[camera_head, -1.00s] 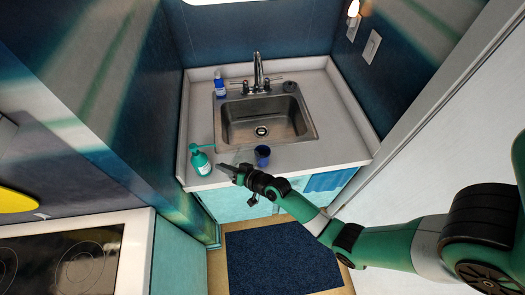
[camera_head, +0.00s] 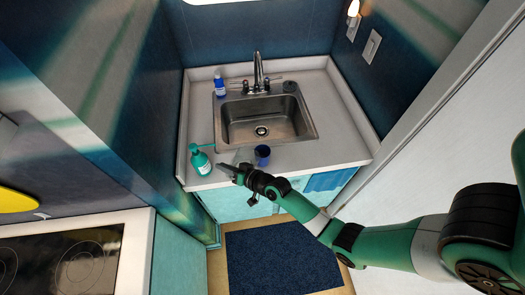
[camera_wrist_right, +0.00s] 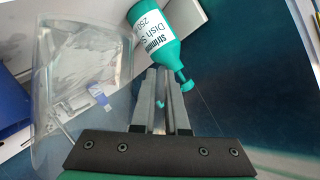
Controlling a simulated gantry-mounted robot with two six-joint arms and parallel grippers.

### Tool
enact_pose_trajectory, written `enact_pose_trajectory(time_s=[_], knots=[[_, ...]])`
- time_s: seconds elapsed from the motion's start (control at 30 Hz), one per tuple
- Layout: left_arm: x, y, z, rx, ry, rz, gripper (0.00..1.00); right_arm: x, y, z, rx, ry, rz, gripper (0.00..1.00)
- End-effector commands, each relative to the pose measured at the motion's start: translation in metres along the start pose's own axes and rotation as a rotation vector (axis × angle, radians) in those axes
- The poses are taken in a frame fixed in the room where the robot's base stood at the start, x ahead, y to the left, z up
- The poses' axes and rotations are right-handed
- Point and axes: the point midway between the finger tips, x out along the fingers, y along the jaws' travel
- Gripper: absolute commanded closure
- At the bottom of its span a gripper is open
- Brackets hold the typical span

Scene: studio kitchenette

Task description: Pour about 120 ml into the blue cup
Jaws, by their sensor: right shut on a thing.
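The blue cup (camera_head: 262,156) stands upright on the counter in front of the sink, just right of my right gripper. My right gripper (camera_head: 226,169) is at the counter's front edge. In the right wrist view its fingers (camera_wrist_right: 169,82) are close together. A clear jug (camera_wrist_right: 85,70) is beside them on the left, and I take it to be what they hold; the grip point is unclear. In the head view the jug (camera_head: 243,156) is faint, left of the cup. I cannot tell its contents or tilt. My left gripper is out of view.
A green soap pump bottle (camera_head: 200,161) stands left of my right gripper, and also shows beyond the fingers in the wrist view (camera_wrist_right: 153,32). A blue bottle (camera_head: 220,86) stands behind, left of the sink (camera_head: 262,120). Counter right of the cup is clear.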

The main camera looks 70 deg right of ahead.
Motion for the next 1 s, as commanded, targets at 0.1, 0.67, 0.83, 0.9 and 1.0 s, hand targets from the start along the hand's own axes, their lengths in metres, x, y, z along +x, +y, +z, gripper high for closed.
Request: enact_pose_trajectory(time_s=[0.1, 0.67, 0.83, 0.9, 1.0], knots=[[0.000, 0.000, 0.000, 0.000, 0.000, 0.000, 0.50, 0.000, -0.001, -0.001, 0.000, 0.002, -0.001, 1.00], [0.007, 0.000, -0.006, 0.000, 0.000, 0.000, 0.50, 0.003, -0.001, 0.005, -0.051, 0.003, 0.021, 1.00], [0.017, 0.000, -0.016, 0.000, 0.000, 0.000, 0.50, 0.007, -0.001, 0.017, -0.121, 0.008, 0.053, 1.00], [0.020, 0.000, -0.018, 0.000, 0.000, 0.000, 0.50, 0.009, 0.000, 0.019, -0.137, 0.011, 0.066, 1.00], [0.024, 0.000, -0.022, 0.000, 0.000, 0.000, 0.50, 0.010, -0.001, 0.024, -0.163, 0.012, 0.074, 1.00]])
